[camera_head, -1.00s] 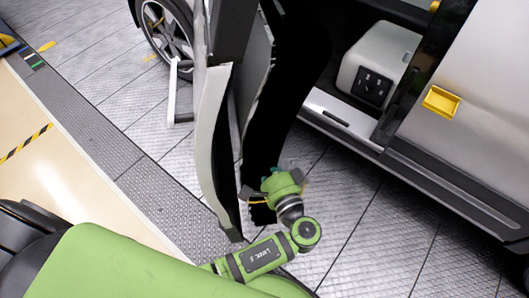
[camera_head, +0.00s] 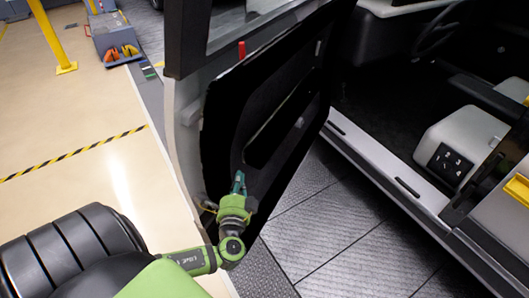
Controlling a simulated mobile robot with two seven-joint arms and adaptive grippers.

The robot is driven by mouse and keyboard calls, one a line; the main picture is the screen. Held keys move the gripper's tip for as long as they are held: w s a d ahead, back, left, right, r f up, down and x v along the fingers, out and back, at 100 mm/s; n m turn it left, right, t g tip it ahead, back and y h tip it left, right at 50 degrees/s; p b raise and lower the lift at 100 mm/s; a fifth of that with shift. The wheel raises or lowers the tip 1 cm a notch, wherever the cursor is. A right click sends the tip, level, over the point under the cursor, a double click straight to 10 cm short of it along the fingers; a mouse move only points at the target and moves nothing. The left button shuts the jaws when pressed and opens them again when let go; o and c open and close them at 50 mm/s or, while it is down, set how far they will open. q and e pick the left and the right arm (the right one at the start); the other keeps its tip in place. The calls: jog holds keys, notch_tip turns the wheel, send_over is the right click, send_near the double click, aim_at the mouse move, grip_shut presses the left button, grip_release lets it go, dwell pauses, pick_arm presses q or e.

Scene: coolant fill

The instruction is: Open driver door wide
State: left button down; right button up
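The driver door (camera_head: 290,110) stands open in the middle of the view, its black inner panel turned toward me and the car's doorway clear to its right. My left gripper (camera_head: 238,184) is by the lower inner face of the door, near its free edge. I cannot tell whether it touches the panel. Its fingers are small and dark against the panel, so I cannot tell whether they are open or shut. My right gripper is not in view.
The car's sill (camera_head: 385,165) and a light seat box with sockets (camera_head: 460,150) are at the right. Grey floor tiles (camera_head: 325,220) lie clear between door and sill. A blue-grey box (camera_head: 115,36) and a yellow post (camera_head: 52,36) stand at the far left.

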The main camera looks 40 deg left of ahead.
pick_arm(q)
jog(key=s+a+b, duration=0.2)
jog(key=s+a, duration=0.1)
jog(key=a, duration=1.1)
jog(key=shift+s+a+r, duration=0.2)
jog(key=shift+s+r, duration=0.05)
jog(key=shift+s, duration=0.05)
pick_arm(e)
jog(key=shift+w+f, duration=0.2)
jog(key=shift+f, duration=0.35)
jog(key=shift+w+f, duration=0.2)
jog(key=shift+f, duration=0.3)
